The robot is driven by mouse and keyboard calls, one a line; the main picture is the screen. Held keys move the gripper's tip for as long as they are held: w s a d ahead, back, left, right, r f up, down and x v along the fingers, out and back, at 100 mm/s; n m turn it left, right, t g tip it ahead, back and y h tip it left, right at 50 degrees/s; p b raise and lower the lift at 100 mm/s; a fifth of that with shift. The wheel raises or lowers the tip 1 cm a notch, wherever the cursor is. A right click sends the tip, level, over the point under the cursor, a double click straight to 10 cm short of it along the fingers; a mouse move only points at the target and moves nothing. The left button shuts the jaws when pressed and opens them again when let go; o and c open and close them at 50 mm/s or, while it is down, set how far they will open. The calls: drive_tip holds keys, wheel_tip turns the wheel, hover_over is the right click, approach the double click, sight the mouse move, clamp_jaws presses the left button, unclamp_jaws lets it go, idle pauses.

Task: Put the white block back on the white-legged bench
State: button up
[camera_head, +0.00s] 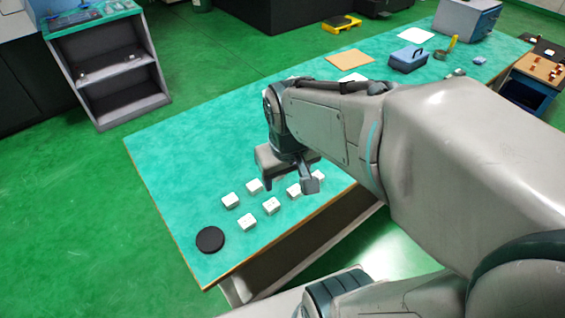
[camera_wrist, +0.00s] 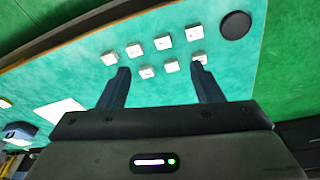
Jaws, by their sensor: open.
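Several small white blocks lie in two rows on a teal-topped bench (camera_head: 180,165); one is the near-left block (camera_head: 247,222). They look alike, and I cannot tell which one the task means. A pale leg (camera_head: 235,291) shows under the bench's near corner. My gripper (camera_head: 290,178) is over the far end of the rows, pointing down, and hides part of them. In the wrist view my gripper (camera_wrist: 160,69) is open and empty. A white block (camera_wrist: 147,72) and another block (camera_wrist: 171,66) appear between its fingertips, on the bench top. A third block (camera_wrist: 199,58) appears at the right fingertip.
A black disc (camera_head: 210,240) lies at the bench's near-left corner. Farther along are a tan board (camera_head: 349,60), a blue-grey box (camera_head: 409,59) and a grey cabinet (camera_head: 467,18). A shelf unit (camera_head: 118,75) stands apart at left. Green floor between is clear.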

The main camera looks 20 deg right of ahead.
drive_tip(key=shift+m+t, duration=0.3)
drive_tip(key=shift+m, duration=0.1)
drive_tip(key=s, duration=0.1)
drive_tip(key=s+r, duration=0.1)
drive_tip(key=s, duration=0.1)
drive_tip(key=shift+s+a+r, duration=0.1)
drive_tip(key=shift+s+r, duration=0.2)
drive_tip(key=shift+s, duration=0.05)
idle(0.5)
